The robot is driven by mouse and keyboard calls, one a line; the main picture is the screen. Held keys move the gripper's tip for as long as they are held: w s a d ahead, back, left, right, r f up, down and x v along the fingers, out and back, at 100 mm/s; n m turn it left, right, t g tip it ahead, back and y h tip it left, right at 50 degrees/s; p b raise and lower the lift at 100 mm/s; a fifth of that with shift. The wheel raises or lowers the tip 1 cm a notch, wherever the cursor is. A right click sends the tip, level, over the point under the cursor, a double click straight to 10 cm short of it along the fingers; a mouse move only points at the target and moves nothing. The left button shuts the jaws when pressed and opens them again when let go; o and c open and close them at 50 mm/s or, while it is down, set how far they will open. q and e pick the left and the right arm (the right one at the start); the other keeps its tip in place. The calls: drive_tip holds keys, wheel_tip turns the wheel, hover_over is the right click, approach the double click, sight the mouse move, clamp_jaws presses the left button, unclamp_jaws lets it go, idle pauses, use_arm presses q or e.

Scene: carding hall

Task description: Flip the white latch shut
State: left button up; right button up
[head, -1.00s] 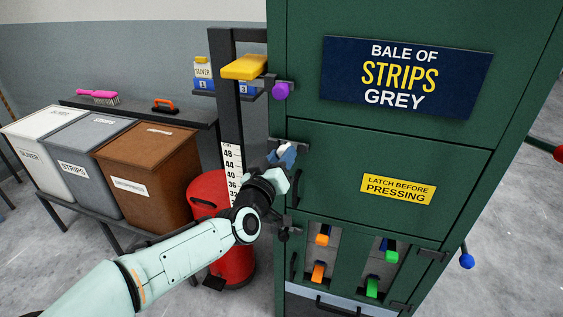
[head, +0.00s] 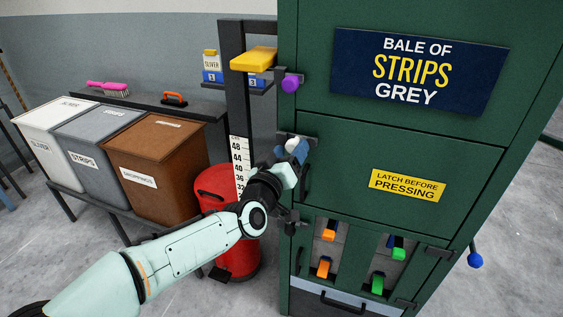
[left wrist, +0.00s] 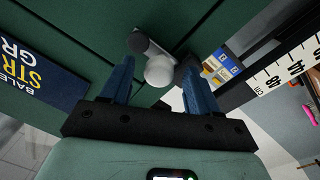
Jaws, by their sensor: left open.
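Contact cannot be made out. In the head view the knob (head: 292,145) shows at the left edge of the green press (head: 345,150), and my left gripper (head: 294,156) covers part of it. The latch's exact angle is hard to tell. My right gripper is not in view.
A red bin (head: 215,183) stands behind my left arm. White, grey and brown bins (head: 153,172) stand at left. Orange and green levers (head: 377,284) sit low on the press.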

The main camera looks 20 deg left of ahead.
use_arm(q)
drive_tip(key=s+a, duration=0.1)
drive_tip(key=s, duration=1.2)
drive_tip(key=shift+f, duration=0.3)
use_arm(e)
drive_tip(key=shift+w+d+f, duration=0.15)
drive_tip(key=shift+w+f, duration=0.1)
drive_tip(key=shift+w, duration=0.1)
use_arm(q)
drive_tip(key=shift+a, duration=0.1)
